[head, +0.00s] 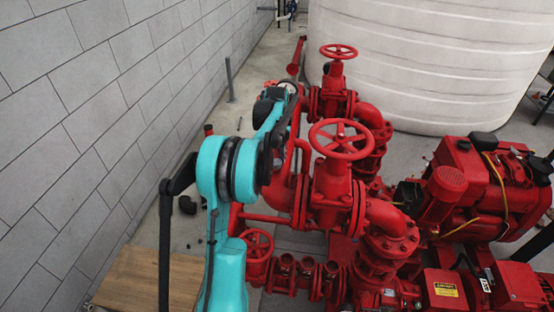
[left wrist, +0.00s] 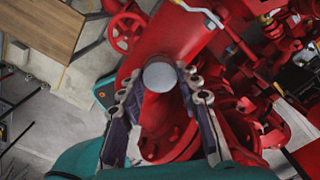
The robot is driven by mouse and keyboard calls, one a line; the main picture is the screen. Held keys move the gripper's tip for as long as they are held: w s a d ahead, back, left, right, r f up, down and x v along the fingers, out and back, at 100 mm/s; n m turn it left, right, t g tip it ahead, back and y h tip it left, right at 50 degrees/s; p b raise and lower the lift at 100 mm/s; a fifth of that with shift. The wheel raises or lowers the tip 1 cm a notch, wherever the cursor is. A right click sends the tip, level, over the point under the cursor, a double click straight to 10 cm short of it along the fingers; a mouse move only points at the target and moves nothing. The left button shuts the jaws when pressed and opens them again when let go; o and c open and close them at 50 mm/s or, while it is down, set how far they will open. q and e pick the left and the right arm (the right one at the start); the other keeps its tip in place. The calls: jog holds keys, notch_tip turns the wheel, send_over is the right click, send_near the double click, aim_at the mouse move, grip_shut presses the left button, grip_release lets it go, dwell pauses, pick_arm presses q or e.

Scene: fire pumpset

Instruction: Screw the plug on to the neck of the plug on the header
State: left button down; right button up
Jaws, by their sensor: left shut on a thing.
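In the left wrist view, a round grey end face (left wrist: 160,76), which I take to be the plug, sits between the two fingertips of my left gripper (left wrist: 161,82). The gripper is shut on it. The large red header pipe (left wrist: 190,32) lies right behind and around it. The neck is hidden, so I cannot tell whether plug and neck touch. In the head view, my teal left arm reaches up to the red header pipe (head: 282,160) beside the valves, and the arm covers the fingers. My right gripper is out of view.
Red handwheel valves (head: 341,139) and red pump pipes stand close to the right of my arm. A grey block wall (head: 90,110) rises on the left, with a wooden board (head: 140,275) below. A white tank (head: 430,65) stands behind.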

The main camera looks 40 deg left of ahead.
pick_arm(q)
jog(key=shift+m, duration=0.8)
jog(key=c, duration=1.5)
grip_release()
jog(key=shift+m, duration=0.4)
jog(key=o, duration=0.5)
notch_tip(320, 180, up, 12)
